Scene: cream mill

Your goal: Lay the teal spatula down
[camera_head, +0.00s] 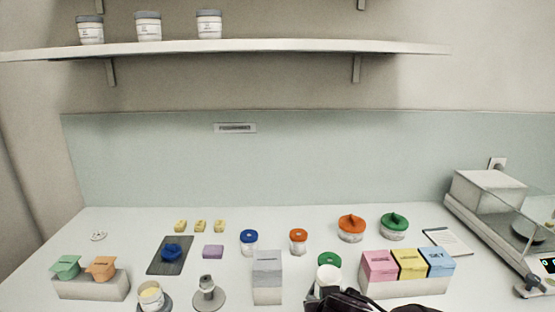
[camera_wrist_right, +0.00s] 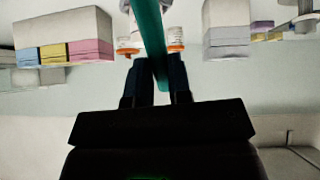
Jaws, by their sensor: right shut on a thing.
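The teal spatula (camera_wrist_right: 150,32) shows in the right wrist view as a long teal strip running up from between the fingers to the top edge. My right gripper (camera_wrist_right: 160,72) is shut on it. In the head view my right gripper (camera_head: 345,300) is a dark shape at the bottom edge, beside a white jar (camera_head: 328,277). I cannot make out the spatula in the head view. My left gripper is in neither view.
A grey block (camera_head: 267,290) stands left of the white jar. Pink (camera_head: 380,264), yellow and blue boxes stand on a holder to the right. A dark mat (camera_head: 157,268) with a blue item lies left. Orange- and green-lidded jars stand behind. A balance (camera_head: 490,225) stands far right.

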